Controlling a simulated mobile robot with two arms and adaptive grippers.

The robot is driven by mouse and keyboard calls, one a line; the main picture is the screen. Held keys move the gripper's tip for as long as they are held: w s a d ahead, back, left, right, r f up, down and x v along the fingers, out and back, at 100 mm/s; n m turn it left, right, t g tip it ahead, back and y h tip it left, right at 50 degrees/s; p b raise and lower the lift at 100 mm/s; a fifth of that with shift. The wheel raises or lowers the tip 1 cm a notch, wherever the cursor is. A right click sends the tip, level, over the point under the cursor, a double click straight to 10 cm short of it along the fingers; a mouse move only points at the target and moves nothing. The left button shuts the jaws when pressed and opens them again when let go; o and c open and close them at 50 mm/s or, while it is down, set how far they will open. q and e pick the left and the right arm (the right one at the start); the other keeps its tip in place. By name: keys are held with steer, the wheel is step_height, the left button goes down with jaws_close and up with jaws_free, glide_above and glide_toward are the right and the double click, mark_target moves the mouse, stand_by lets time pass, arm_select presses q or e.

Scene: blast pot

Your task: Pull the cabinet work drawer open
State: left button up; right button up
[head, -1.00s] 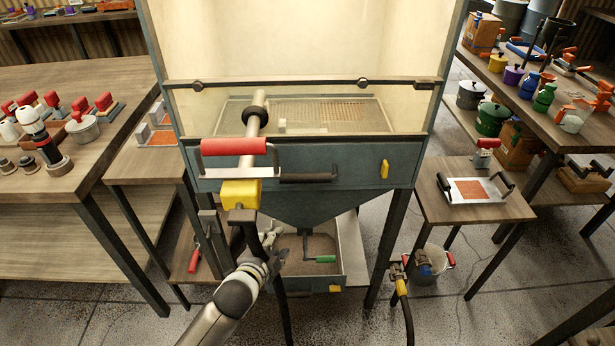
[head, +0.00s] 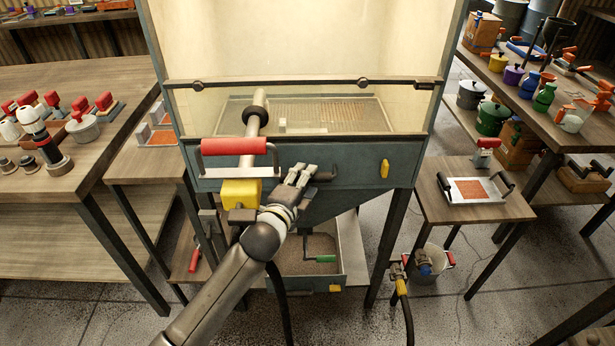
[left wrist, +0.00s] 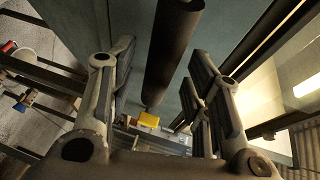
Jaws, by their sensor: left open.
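The cabinet's wide blue-grey drawer front (head: 345,165) sits below the window and looks closed. Its dark bar handle (head: 322,176) is partly hidden behind my left gripper (head: 300,173). In the left wrist view, a dark round bar (left wrist: 172,55), which looks like this handle, runs between the fingers of my left gripper (left wrist: 160,85). The fingers are open on both sides of the bar, with gaps visible. A yellow tab (head: 384,169) is at the drawer front's right end. My right gripper is not in view.
A red-handled bar (head: 234,146) and yellow block (head: 240,192) stand close left of my gripper. Below, a lower tray (head: 338,281) with brown grit and a green handle (head: 326,259) sticks out. Side tables (head: 478,208) flank the cabinet. Floor in front holds dark hoses.

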arm_select(q)
steer(key=shift+x, duration=1.2)
jaws_close()
